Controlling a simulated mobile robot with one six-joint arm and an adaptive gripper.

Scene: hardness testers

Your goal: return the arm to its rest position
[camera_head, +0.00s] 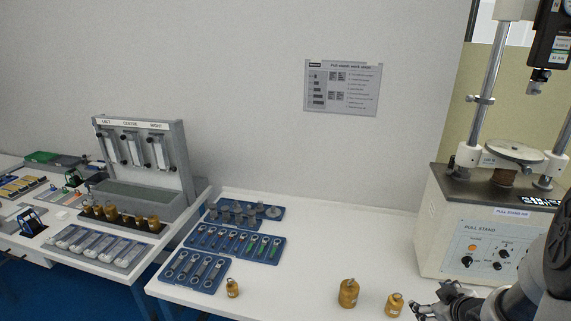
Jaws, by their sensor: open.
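My gripper (440,298) is at the lower right of the head view, at the end of my dark arm. Its fingers are spread open and I see nothing between them. It is near the front right of the white table, just right of a small brass weight (395,304). I cannot tell how high above the table it is. Part of my arm is cut off by the right edge of the view.
The pull stand (470,225) stands close behind my arm. Brass weights (348,293) (232,287) are on the table (290,270). Blue trays (197,284) lie at its left. A rack labelled left, centre, right (180,160) stands on another table. The table's middle is clear.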

